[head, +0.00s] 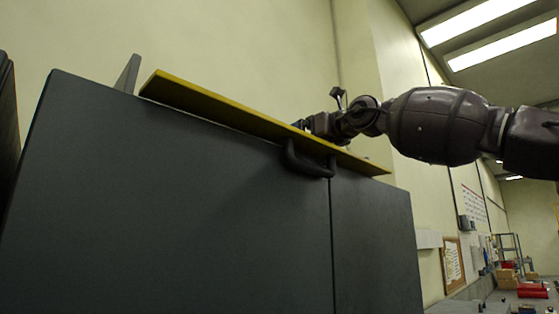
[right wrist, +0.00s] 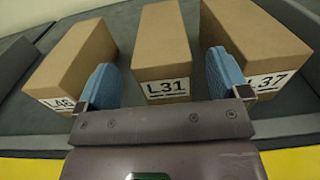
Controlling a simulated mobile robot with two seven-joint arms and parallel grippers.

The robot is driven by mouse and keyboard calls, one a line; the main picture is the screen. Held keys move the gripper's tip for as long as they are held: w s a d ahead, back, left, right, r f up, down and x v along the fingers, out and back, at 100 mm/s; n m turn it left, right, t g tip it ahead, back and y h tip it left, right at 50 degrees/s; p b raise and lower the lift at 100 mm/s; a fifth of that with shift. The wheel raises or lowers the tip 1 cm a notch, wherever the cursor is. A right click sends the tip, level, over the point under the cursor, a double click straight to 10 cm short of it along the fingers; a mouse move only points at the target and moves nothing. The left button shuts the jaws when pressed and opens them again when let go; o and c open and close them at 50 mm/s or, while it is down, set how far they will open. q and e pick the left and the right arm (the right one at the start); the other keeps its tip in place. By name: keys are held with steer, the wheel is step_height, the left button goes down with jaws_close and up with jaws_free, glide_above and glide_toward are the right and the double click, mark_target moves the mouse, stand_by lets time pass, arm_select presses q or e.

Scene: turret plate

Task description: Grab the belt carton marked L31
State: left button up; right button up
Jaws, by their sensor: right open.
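The belt carton marked L31 (right wrist: 162,45) is a brown box in the middle of the right wrist view, its white label facing me. My right gripper (right wrist: 160,65) is open, with one blue finger to each side of this carton. Gaps show between the fingers and the carton, and it is not gripped. In the head view my right arm reaches in from the right over the yellow edge; its gripper end (head: 308,124) is small and partly hidden, and the cartons do not show there. My left gripper is not in view.
A carton with a label like L46 (right wrist: 77,62) stands to the left and one marked L37 (right wrist: 250,40) to the right, both close to the fingers. A yellow ledge (head: 225,108) tops a dark cabinet (head: 190,200) with a handle (head: 308,165).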

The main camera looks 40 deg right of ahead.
steer(key=shift+w+a+f+p, duration=0.15)
steer(key=shift+w+p, duration=1.2)
steer(key=shift+w, duration=1.25)
steer(key=c, duration=1.2)
